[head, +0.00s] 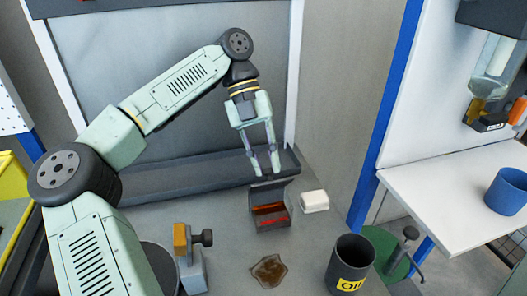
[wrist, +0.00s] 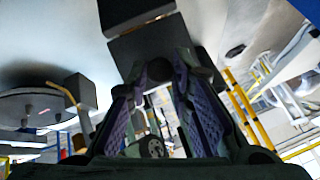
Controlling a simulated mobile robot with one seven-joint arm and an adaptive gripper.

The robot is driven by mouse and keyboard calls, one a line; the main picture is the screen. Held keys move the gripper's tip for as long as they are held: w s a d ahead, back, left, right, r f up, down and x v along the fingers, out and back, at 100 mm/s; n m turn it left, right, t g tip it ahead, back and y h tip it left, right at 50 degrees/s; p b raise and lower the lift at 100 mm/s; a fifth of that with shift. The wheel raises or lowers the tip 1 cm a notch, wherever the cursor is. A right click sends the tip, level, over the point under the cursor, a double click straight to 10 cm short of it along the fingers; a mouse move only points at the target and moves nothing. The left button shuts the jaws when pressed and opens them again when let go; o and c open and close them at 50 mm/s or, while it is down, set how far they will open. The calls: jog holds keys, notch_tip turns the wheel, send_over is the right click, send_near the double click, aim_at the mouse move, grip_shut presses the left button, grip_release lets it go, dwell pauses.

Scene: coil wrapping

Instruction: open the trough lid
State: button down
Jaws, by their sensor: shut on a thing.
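A small dark trough (head: 272,223) with red-orange insides stands on the grey surface. Its dark lid (head: 268,186) is raised at the back of the trough, and the red inside shows. My gripper (head: 265,171) reaches down from above and is shut on the lid's upper edge. In the wrist view, a dark panel (wrist: 145,52), which looks like the lid, meets my fingertips (wrist: 172,62). The exact contact is hard to make out there.
A white block (head: 314,201) lies close right of the trough. A black oil can (head: 351,264), a brown spill (head: 268,270) and an orange-and-grey clamp (head: 190,255) are in front. A long dark ledge (head: 180,180) runs behind. A white table (head: 450,190) stands right.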

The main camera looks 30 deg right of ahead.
jog(key=shift+w+d+f+g, duration=0.15)
jog(key=shift+w+g, duration=0.45)
jog(key=shift+g, duration=0.3)
jog(key=c, duration=1.4)
grip_release()
jog(key=shift+s, duration=0.1)
